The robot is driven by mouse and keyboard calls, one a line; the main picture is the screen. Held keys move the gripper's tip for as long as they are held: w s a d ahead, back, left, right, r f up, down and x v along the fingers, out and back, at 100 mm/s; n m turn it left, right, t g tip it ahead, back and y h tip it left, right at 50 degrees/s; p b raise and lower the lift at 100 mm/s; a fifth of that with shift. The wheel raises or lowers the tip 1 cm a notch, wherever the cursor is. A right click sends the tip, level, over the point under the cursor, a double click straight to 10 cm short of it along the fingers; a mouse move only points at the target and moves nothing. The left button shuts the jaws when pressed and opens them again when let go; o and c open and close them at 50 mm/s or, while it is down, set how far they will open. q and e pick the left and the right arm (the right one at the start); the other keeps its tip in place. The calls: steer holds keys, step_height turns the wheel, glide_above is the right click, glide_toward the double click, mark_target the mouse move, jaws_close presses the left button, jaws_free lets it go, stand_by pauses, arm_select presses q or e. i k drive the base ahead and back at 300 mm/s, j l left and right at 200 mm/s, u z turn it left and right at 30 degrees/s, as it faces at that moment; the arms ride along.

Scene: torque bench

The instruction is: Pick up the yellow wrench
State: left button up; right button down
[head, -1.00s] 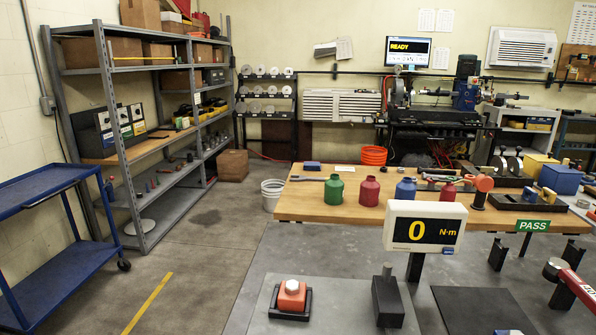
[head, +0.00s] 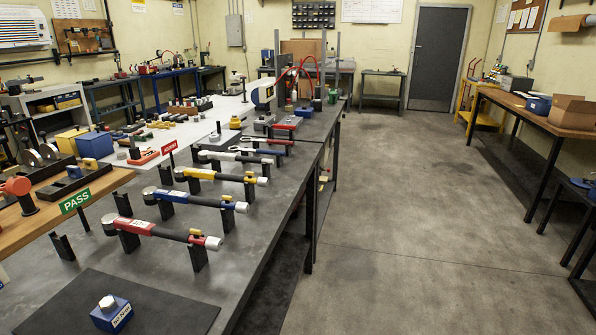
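The yellow wrench (head: 208,174) rests level on black upright stands on the dark bench (head: 262,215) in the head view. Its black handle points right and ends in a pale tip with a yellow collar. It lies between a blue wrench (head: 191,199) on the near side and a white wrench (head: 226,156) on the far side. A red wrench (head: 150,229) is nearest on the same bench. Neither of my grippers is in view.
A blue block with a bolt (head: 112,313) sits on a black mat at the near end. A green PASS sign (head: 75,201) and a red sign (head: 169,147) stand left of the wrenches. Open floor (head: 405,225) lies right of the bench, before a wooden table (head: 535,118).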

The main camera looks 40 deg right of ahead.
mark_target(181, 173)
steer(key=z, duration=0.6)
steer(key=u, duration=2.25)
steer(key=z, duration=2.25)
steer(key=i+l+u, duration=0.1)
steer(key=i+l, duration=0.55)
